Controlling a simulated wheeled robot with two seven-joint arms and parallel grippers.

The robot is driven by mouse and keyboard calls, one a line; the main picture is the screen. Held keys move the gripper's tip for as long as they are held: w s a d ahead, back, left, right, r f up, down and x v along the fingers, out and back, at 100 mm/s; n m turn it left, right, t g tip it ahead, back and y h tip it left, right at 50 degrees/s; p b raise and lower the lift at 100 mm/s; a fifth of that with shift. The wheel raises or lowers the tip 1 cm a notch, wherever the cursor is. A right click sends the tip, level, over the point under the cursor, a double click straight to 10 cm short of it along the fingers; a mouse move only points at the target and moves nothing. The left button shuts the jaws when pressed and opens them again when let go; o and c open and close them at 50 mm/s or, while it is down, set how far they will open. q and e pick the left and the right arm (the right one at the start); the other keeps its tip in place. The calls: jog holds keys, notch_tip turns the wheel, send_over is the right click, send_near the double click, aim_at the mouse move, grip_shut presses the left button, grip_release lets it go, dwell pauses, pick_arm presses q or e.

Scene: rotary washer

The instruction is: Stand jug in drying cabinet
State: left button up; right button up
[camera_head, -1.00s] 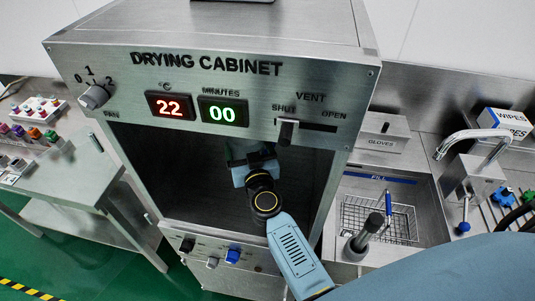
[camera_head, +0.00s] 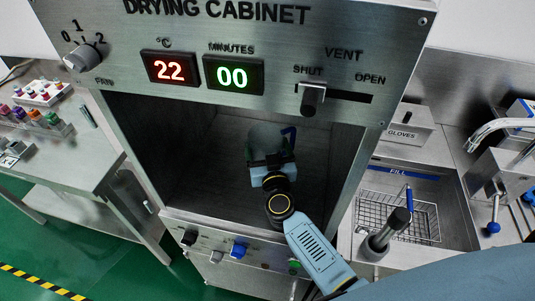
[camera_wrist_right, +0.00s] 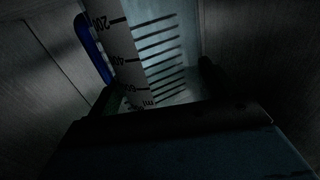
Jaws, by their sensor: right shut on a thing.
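The drying cabinet (camera_head: 112,130) stands open at the front, with a dark interior. My right gripper (camera_head: 270,162) reaches inside it and is shut on the jug (camera_head: 265,136). In the right wrist view the jug (camera_wrist_right: 165,40) is translucent, with dark graduation lines and a white scale strip. My right gripper's dark fingers (camera_wrist_right: 155,85) lie close around it. Its contact with the cabinet floor is hidden. My left gripper is not in view.
The cabinet's side walls and the panel above hem in my right arm. Knobs (camera_head: 238,250) line the lower front ledge. To the right are a sink with a wire basket (camera_head: 420,222), a tap (camera_head: 495,128) and a gloves box (camera_head: 408,133). A bench (camera_head: 75,160) stands left.

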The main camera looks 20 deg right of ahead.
jog(key=shift+f, duration=0.2)
jog(key=shift+f, duration=0.2)
jog(key=o, duration=0.9)
jog(key=shift+r, duration=0.2)
jog(key=s+a, duration=0.2)
jog(key=s, duration=0.9)
jog(key=shift+s+a+p, duration=0.2)
jog(key=shift+s+p, duration=0.15)
